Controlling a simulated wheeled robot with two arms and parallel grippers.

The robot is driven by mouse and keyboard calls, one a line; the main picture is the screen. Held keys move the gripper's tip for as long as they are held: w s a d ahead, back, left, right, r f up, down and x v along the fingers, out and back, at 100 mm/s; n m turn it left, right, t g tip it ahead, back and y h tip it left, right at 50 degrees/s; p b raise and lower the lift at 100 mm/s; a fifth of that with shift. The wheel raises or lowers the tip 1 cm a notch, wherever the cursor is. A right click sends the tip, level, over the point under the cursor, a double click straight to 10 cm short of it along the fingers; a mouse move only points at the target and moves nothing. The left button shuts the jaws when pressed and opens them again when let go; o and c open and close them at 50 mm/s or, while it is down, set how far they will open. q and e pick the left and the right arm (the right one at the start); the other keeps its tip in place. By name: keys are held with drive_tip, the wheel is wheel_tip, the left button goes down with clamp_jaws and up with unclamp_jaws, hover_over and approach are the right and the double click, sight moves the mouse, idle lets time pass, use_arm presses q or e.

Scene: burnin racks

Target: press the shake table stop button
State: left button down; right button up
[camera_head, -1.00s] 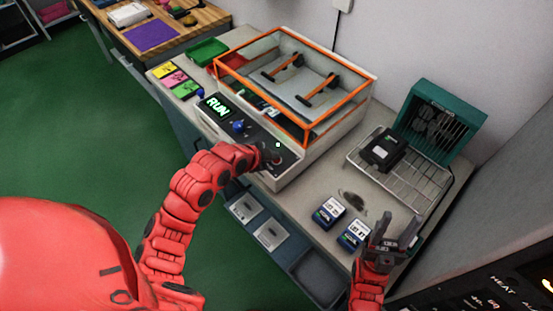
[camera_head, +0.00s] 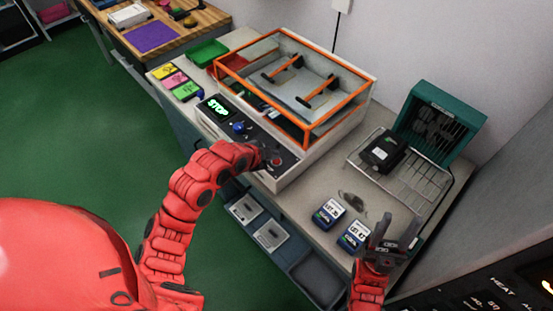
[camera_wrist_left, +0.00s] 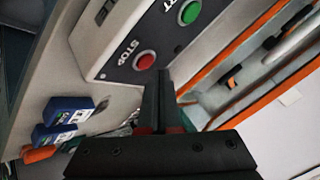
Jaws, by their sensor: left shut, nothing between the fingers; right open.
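The shake table (camera_head: 345,125) is a pale machine with an orange-framed top on the bench. In the left wrist view the shut fingers (camera_wrist_left: 163,78) leave the button uncovered; contact cannot be told. My right gripper (camera_head: 392,228) is open and empty over the bench's right part.
A green button (camera_wrist_left: 190,12) sits near the red one. A blue knob (camera_head: 239,127) is on the panel. Two blue-and-white boxes (camera_head: 329,213) (camera_head: 354,236) stand near the front edge. A wire rack (camera_head: 410,178) with a black device (camera_head: 383,150) lies at right, before a teal unit (camera_head: 438,120).

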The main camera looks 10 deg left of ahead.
sight(273, 162)
use_arm(q)
drive_tip(key=shift+r, duration=0.2)
drive_tip(key=shift+r+p, duration=1.2)
drive_tip(key=shift+r, duration=1.2)
